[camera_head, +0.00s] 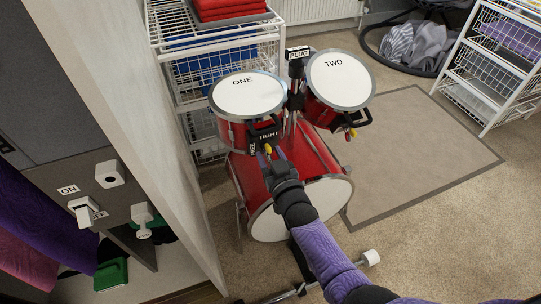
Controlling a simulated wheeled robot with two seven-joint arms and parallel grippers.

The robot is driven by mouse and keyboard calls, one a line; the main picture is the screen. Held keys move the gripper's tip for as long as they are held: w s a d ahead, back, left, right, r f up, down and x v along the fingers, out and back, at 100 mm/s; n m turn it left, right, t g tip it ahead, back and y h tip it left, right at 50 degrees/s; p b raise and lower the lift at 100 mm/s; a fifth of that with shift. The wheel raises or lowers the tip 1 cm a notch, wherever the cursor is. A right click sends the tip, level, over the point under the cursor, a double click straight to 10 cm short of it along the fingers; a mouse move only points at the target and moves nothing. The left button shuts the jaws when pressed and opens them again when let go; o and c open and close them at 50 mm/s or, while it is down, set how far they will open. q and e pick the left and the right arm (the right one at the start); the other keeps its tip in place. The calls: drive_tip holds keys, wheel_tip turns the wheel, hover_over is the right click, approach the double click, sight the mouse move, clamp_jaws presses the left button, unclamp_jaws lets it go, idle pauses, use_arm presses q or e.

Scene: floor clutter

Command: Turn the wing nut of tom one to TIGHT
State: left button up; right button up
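Tom one (248,94) is a red drum with a white head marked ONE, on the left of the red drum set. A black bracket with a TIGHT label (268,135) is on its front side, and a second, upright label beside it is too small to read surely. A small yellow piece (267,149), seemingly its wing nut, shows just below the TIGHT label. My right gripper (273,154) reaches up from the lower right, with its tips at or right beside this yellow piece. Its fingers are too small and dark to tell open from shut. My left gripper is out of view.
Tom two (338,78) stands to the right, with its own yellow piece (352,132). The bass drum (325,202) is below. A pale panel (145,120) stands close on the left, and a wire basket rack (215,45) behind. The rug (420,155) at right is clear.

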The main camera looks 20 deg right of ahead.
drive_tip(key=shift+s+r, duration=0.1)
drive_tip(key=shift+s, duration=0.1)
drive_tip(key=s+p, duration=0.5)
drive_tip(key=s, duration=0.4)
drive_tip(key=shift+s+d, duration=0.2)
drive_tip(key=shift+s, duration=0.05)
